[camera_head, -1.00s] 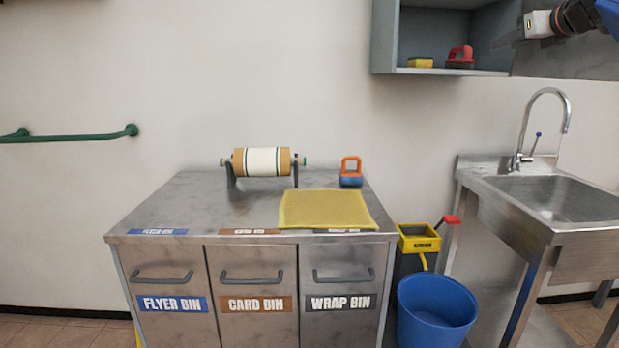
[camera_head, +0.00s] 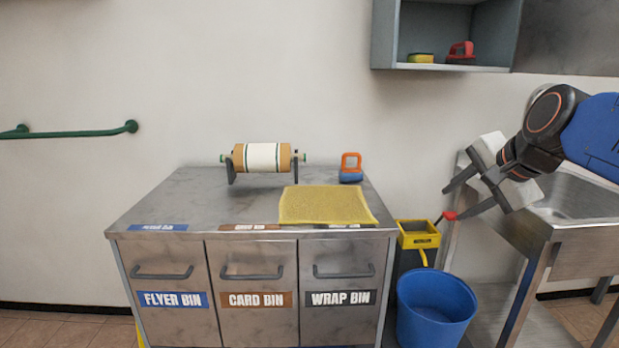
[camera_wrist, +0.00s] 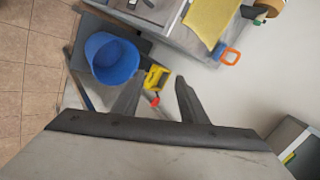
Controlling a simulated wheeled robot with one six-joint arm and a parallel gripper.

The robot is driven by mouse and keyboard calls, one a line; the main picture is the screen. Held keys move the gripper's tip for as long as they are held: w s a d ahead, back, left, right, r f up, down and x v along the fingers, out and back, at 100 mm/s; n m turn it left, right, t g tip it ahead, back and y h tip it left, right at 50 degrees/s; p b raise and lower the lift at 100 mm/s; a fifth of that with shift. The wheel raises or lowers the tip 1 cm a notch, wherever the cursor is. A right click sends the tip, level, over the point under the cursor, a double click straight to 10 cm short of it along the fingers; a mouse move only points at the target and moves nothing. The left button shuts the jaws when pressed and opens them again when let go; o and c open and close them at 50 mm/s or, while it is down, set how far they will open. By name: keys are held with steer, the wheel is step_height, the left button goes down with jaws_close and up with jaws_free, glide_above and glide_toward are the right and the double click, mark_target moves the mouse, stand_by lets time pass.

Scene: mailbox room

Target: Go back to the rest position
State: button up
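My gripper (camera_head: 446,202) shows at the right of the head view, in front of the sink, with my blue and black arm coming in from the right edge. Its two dark fingers are spread apart and nothing is between them. In the wrist view my gripper (camera_wrist: 156,90) also has its fingers apart and empty. Below and beyond the fingers are the yellow wringer bucket (camera_wrist: 156,76) and the blue bucket (camera_wrist: 112,60), both apart from the gripper.
A steel bin cabinet (camera_head: 205,205) carries a yellow cloth (camera_head: 325,205), a paper roll (camera_head: 262,157) and an orange-handled blue tool (camera_head: 351,170). The steel sink (camera_head: 575,200) is partly behind my arm. A wall shelf (camera_head: 440,68) hangs above. A green rail (camera_head: 75,132) is at left.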

steer(key=s+a+f+n+g+h, duration=0.1)
steer(key=s+f+n+g, duration=0.2)
steer(key=s+f+n, duration=1)
steer(key=s+f, duration=0.6)
steer(key=f, duration=0.3)
steer(key=shift+a+f+g+h, duration=0.15)
steer(key=shift+a+g+h, duration=0.15)
steer(key=shift+a, duration=0.05)
steer(key=shift+c, duration=0.9)
steer(key=shift+w+d, duration=0.1)
